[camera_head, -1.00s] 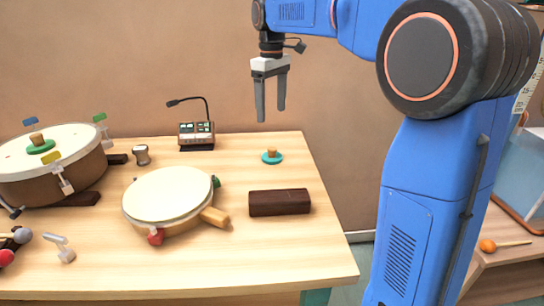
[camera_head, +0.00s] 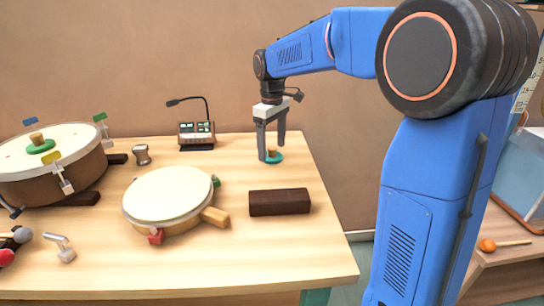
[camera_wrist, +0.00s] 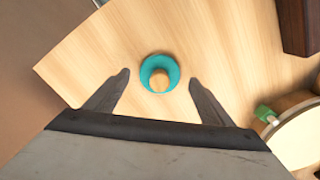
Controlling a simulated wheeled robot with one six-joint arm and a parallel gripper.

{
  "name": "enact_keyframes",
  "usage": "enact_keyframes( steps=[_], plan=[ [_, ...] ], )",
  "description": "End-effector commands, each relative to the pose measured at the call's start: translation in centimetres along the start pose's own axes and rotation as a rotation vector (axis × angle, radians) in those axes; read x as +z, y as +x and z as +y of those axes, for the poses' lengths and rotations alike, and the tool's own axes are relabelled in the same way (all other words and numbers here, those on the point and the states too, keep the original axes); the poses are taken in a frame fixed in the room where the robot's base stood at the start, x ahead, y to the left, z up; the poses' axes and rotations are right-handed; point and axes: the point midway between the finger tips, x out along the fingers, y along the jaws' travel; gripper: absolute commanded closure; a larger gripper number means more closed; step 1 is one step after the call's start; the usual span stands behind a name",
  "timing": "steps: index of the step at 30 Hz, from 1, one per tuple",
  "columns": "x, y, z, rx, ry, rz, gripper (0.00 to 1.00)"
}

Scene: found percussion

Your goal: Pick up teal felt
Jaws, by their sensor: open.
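The teal felt (camera_head: 277,158) is a small teal disc with a wooden knob on top, lying on the table near its back right corner. In the wrist view the teal felt (camera_wrist: 173,68) lies ahead of the fingertips, about centred between them. My gripper (camera_head: 271,153) is open and points down over the felt. One finger covers part of the felt's left side in the head view. The wrist view shows both fingers of my gripper (camera_wrist: 158,78) spread apart with nothing between them.
A dark brown block (camera_head: 280,202) lies in front of the felt. A round drum with a wooden handle (camera_head: 168,195) is to the left, with a larger drum (camera_head: 50,170) beyond. A small device with a bent microphone (camera_head: 196,134) stands at the back. The table around the felt is clear.

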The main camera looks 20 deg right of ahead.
Motion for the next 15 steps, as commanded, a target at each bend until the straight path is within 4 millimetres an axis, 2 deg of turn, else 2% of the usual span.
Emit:
enact_keyframes(
  steps=[4,12,13,15],
  plan=[
    [-0.03,1.31,0.03,0.0,0.0,0.0,0.24],
    [-0.02,1.55,0.03,0.0,0.0,0.0,0.24],
    [-0.03,1.54,0.03,0.0,0.0,0.0,0.29],
    [-0.03,1.54,0.03,0.0,0.0,0.0,0.46]
  ],
)
